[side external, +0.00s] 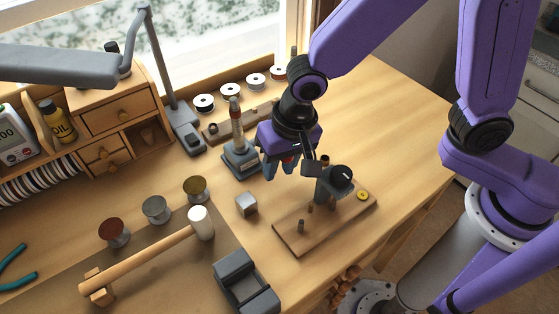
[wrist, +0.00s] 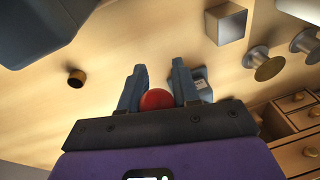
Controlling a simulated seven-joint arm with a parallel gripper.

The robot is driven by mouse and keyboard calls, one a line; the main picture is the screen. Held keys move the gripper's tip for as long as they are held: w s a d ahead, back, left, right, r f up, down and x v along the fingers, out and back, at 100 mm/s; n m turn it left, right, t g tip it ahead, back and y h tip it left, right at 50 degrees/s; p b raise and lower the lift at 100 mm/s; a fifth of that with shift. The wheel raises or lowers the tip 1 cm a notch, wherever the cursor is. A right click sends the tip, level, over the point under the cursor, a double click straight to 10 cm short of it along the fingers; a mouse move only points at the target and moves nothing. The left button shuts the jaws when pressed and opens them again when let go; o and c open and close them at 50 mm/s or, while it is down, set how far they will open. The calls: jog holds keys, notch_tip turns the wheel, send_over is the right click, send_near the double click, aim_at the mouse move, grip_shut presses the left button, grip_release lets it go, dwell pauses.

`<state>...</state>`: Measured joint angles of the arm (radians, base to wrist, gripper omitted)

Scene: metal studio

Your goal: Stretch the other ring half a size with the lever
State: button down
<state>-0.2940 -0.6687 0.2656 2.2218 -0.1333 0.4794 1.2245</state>
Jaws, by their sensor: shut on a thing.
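My gripper (side external: 286,168) points down beside the ring stretcher (side external: 241,158), which has a grey base and an upright tapered post. In the wrist view, my two fingers (wrist: 159,82) are closed around a red ball knob (wrist: 157,99), which looks like the lever's end. Only a little red shows between the fingers in the side view. The stretcher's base (wrist: 202,84) is partly hidden behind one finger in the wrist view. A small gold ring-like piece (side external: 362,195) lies on the right end of a wooden board. I cannot tell whether a ring is on the post.
A small brass cup (wrist: 76,77) stands nearby. A steel cube (side external: 246,204), mallet (side external: 150,257) and grey block (side external: 245,283) lie in front. Spools line the back.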

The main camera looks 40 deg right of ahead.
jog(key=shift+w+d, duration=0.15)
jog(key=shift+w, duration=0.2)
dwell(0.6)
jog(key=c, duration=0.9)
grip_release()
jog(key=shift+w, duration=0.1)
jog(key=shift+s, duration=0.2)
jog(key=shift+r, duration=0.1)
jog(key=shift+r, duration=0.25)
jog(key=s+r, duration=0.1)
jog(key=r, duration=0.4)
jog(key=d+r, duration=0.1)
jog(key=r, duration=0.5)
jog(key=s+d+r, duration=0.1)
jog(key=r, duration=0.4)
jog(key=shift+s+r, duration=0.25)
jog(key=shift+s, duration=0.1)
